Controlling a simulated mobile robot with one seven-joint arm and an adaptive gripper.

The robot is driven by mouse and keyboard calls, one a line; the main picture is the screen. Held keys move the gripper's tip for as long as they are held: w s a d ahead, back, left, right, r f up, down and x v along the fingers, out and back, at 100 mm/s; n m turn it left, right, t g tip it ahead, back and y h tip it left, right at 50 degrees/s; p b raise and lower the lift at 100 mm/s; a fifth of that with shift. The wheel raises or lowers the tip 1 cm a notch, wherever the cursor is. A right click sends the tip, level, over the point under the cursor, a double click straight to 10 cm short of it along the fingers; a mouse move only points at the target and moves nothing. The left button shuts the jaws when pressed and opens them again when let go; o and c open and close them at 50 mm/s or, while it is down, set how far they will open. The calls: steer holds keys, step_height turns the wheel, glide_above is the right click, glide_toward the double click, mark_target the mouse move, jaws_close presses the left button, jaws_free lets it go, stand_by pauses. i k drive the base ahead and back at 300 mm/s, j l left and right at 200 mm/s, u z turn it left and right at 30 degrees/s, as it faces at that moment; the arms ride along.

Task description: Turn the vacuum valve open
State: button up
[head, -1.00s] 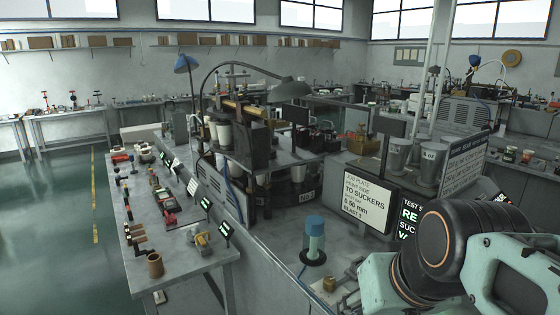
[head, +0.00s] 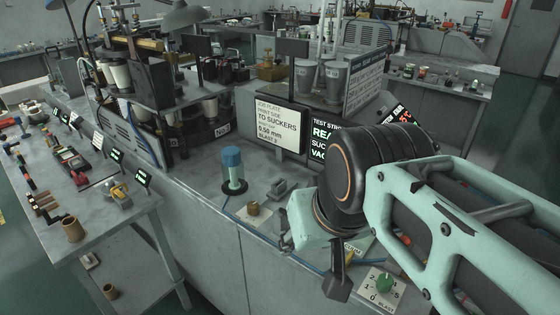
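My gripper (head: 338,283) hangs over the front right of the grey bench in the head view, below my dark wrist joint. Only one dark finger shows clearly, so its opening cannot be told. A partly covered label (head: 352,250) sits just behind it; its text is mostly hidden. I cannot make out the vacuum valve itself; my arm and gripper cover that part of the bench. A green knob (head: 384,282) on a numbered dial marked BLAST stands to the right of the gripper, apart from it.
A blue-capped cylinder (head: 233,170) and a small brass piece (head: 253,209) stand left of my arm. A blue hose (head: 308,265) runs along the bench's front. A job plate sign (head: 277,122) and a partly hidden test screen (head: 321,142) stand behind.

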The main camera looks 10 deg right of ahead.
mark_target(348, 258)
steer(key=z, duration=0.65)
steer(key=k+l+u, duration=0.45)
steer(key=i+l+z, duration=0.1)
steer(key=z, duration=0.55)
steer(key=k+l+z, duration=0.1)
steer(key=l+z, duration=0.3)
steer(key=i+j+u, duration=0.1)
steer(key=j+u, duration=0.3)
